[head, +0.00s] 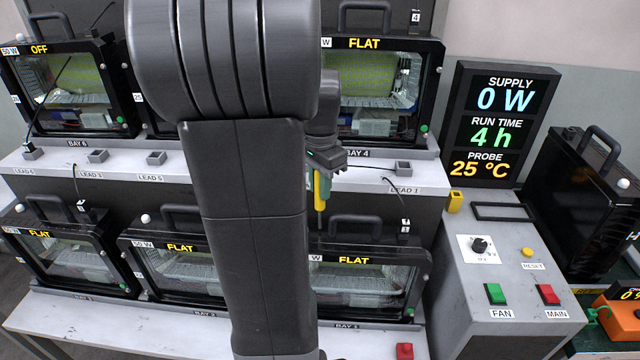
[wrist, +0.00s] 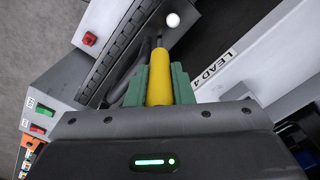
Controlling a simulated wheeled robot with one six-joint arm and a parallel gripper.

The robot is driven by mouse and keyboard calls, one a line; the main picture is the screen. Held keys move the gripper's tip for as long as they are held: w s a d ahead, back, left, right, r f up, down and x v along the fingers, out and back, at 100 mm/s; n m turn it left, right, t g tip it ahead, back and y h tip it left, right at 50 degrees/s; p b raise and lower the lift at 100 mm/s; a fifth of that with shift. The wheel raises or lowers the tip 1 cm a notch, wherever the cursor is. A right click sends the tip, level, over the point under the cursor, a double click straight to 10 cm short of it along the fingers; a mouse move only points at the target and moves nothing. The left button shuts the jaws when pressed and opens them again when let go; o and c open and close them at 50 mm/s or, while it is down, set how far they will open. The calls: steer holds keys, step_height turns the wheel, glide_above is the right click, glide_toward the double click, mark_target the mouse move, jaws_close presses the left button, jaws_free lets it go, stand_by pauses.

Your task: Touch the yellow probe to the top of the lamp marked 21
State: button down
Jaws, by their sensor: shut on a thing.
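My gripper (head: 318,176) is shut on the yellow probe (head: 320,186), which points down with a thin dark tip, above the lower right lamp (head: 375,278) in the head view. In the wrist view the green fingers of my gripper (wrist: 160,82) grip the probe (wrist: 160,75) from both sides. Its tip lies near a black ribbed lamp top (wrist: 118,45) and a white ball (wrist: 172,20); I cannot tell whether it touches. The number 21 is not readable on any lamp; my arm hides parts of several.
More black lamps stand on the upper shelf (head: 405,170), one marked OFF (head: 68,88). Carry handles and thin leads rise around the lower lamps. A grey control box (head: 490,255) stands at the right, with a display (head: 502,125) showing 0 W, 4 h and probe 25 °C.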

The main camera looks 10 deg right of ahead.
steer(key=shift+f, duration=0.6)
stand_by(1.4)
